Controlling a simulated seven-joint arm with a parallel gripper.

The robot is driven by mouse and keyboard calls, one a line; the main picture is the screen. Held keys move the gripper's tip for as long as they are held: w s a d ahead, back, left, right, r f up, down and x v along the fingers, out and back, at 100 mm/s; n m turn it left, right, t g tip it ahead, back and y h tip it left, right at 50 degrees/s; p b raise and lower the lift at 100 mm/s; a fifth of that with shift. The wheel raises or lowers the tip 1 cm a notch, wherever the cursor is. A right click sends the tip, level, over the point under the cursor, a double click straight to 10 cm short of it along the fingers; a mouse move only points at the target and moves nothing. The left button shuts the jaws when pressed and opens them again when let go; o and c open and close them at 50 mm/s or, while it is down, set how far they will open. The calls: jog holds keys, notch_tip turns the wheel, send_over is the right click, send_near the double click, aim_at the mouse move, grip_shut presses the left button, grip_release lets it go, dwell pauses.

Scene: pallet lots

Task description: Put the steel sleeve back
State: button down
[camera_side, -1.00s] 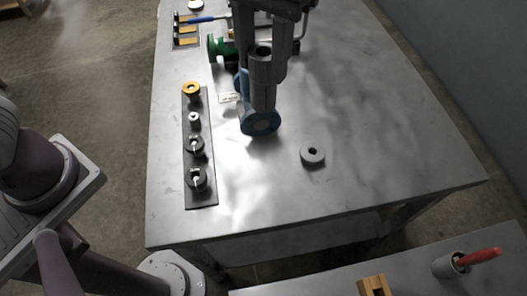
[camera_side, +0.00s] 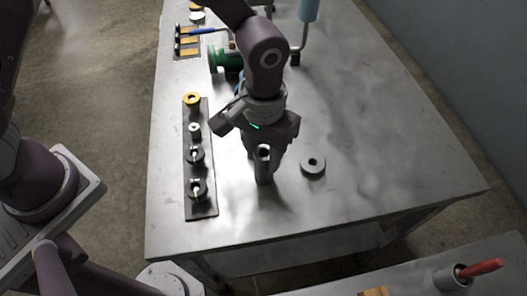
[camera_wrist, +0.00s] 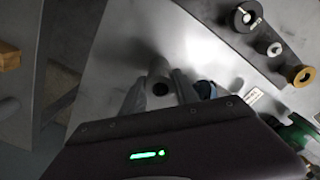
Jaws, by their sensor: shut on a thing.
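The steel sleeve (camera_side: 263,172), a grey hollow cylinder, is upright in my gripper (camera_side: 264,158) over the front middle of the steel table. A dark rack strip (camera_side: 201,176) lies to the left, holding a yellow ring (camera_side: 192,99), a small pale ring (camera_side: 195,130) and two dark discs with pale pins. A loose grey ring (camera_side: 313,164) lies flat to the right of the sleeve.
A green valve body (camera_side: 222,60) stands behind my arm; a blue flange (camera_wrist: 206,90) is partly hidden. A tray with a blue-handled tool (camera_side: 205,30) is at the far left. A cup (camera_side: 449,279) with a red handle stands on the front-right bench.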

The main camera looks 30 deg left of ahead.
jog(key=c, duration=0.9)
grip_release()
jog(key=shift+f, duration=0.1)
notch_tip(320, 180, up, 12)
jog(key=s+a+r+t, duration=0.2)
jog(key=a+r, duration=0.6)
jog(key=a, duration=0.1)
jog(key=s+a+t, duration=0.1)
jog(key=s+a, duration=0.3)
jog(key=s+a+r+t, duration=0.1)
jog(key=s+a, duration=0.3)
jog(key=s+a+t, duration=0.1)
jog(key=s+a, duration=0.3)
jog(key=s, duration=0.1)
jog(key=shift+a+r+t, duration=0.1)
jog(key=shift+r+t, duration=0.2)
